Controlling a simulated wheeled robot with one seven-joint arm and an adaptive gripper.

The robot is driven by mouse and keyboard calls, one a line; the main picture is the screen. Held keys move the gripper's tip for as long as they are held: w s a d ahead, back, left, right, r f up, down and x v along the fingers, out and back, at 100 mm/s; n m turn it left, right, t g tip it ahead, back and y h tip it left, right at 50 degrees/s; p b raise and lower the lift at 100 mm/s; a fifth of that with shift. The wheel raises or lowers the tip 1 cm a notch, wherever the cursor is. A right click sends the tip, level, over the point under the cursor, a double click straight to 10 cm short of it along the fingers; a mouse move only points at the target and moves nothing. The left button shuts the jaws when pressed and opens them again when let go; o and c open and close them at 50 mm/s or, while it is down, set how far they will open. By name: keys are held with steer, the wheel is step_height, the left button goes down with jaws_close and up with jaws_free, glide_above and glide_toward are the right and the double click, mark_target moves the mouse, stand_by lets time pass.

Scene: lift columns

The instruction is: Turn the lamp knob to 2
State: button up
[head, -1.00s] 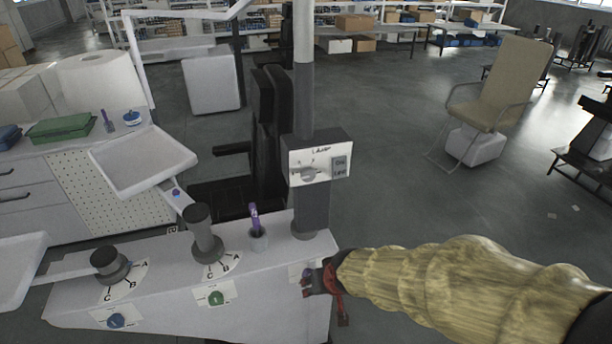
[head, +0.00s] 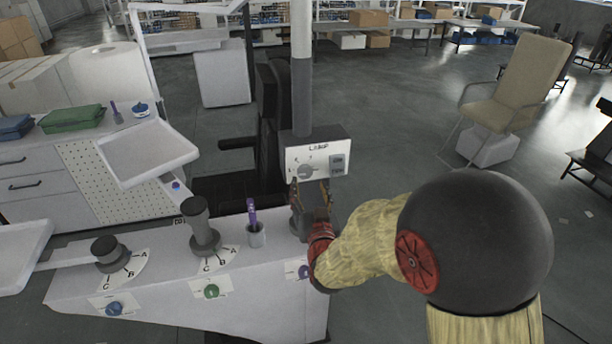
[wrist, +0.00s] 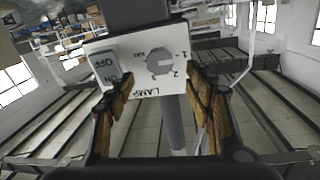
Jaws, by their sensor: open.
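The lamp knob (head: 306,171) is a grey round knob on the white LAMP panel (head: 322,172) of the dark column box. In the wrist view the knob (wrist: 160,61) shows with a light pointer bar and marks around it, including 1, 2 and 3. The bar lies roughly sideways; I cannot tell surely which mark it points at. My gripper (head: 311,188) is just below and in front of the panel, fingers pointing up toward the knob. The wrist view shows the gripper (wrist: 158,88) open and empty, one finger each side, apart from the knob.
An ON/OFF switch (wrist: 105,66) sits beside the knob on the panel. A white tray (head: 150,155) stands left.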

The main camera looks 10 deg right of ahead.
mark_target(307, 174)
steer(key=w, duration=0.6)
steer(key=shift+w+d, duration=0.25)
steer(key=shift+d, duration=0.1)
steer(key=shift+c, duration=0.8)
steer(key=c, duration=1)
steer(key=shift+f+m+b, duration=0.15)
steer(key=shift+m+b, duration=0.15)
steer(key=shift+b, duration=0.35)
steer(key=shift+m+b, duration=1)
steer(key=shift+b, duration=0.25)
steer(key=m+b, duration=0.4)
steer(key=b, duration=0.1)
steer(key=shift+d+f+g, duration=0.1)
steer(key=shift+d+g, duration=0.05)
steer(key=shift+g, duration=0.15)
steer(key=m+y+b, duration=0.1)
steer(key=m+b, duration=0.3)
steer(key=b, duration=0.2)
steer(key=shift+m, duration=0.3)
steer(key=shift+g, duration=0.3)
